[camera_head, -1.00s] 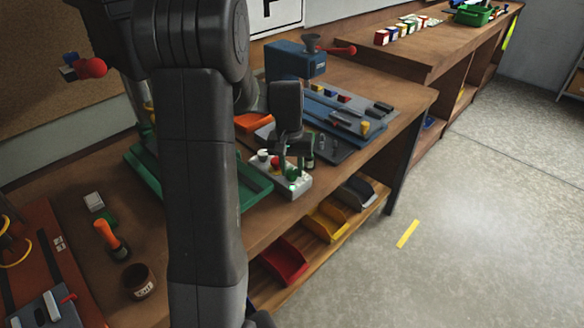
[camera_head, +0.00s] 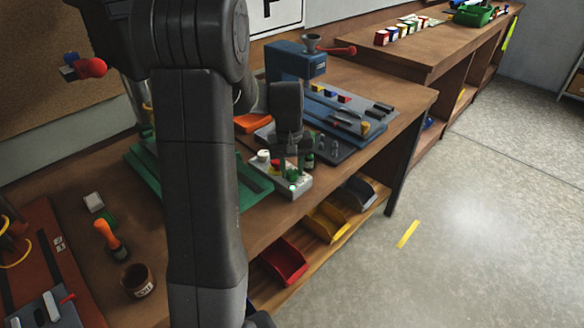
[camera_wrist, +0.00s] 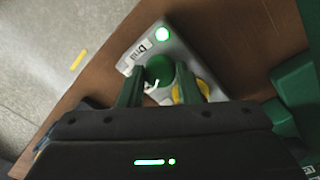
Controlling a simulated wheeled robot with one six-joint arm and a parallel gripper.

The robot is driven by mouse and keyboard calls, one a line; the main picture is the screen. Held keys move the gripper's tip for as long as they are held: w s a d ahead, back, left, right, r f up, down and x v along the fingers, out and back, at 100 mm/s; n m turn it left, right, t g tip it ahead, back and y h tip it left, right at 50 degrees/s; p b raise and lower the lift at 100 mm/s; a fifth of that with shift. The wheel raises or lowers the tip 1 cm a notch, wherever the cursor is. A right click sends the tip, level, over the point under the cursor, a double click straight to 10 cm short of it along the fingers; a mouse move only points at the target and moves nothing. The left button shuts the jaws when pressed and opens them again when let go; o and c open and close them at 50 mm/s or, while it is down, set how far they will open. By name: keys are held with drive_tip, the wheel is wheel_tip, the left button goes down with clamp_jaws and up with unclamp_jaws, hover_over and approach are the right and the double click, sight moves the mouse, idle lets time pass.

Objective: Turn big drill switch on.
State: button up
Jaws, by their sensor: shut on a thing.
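A grey control box (camera_head: 296,181) sits near the front edge of the workbench. My gripper (camera_wrist: 160,74) is shut on the green knob, one green finger on each side. A white mark shows by the knob's lower edge. A yellow part (camera_wrist: 203,89) shows beside the right finger.
A green tray (camera_head: 256,188) lies just left of the box. Behind it stand a dark plate and a blue machine (camera_head: 296,62) with a red handle. Red (camera_head: 283,262), yellow (camera_head: 326,221) and dark bins sit on the shelf below. Floor at right is clear.

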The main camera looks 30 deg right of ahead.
sight(290, 172)
drive_tip(key=o, duration=0.7)
wheel_tip(290, 172, up, 14)
drive_tip(key=shift+w+a+b, duration=0.15)
drive_tip(key=shift+a+b, duration=0.15)
drive_tip(key=shift+b, duration=0.05)
drive_tip(key=shift+f, duration=0.2)
drive_tip(key=f, duration=1.3)
drive_tip(key=shift+d+f+p, duration=0.3)
drive_tip(key=shift+f+p, duration=0.05)
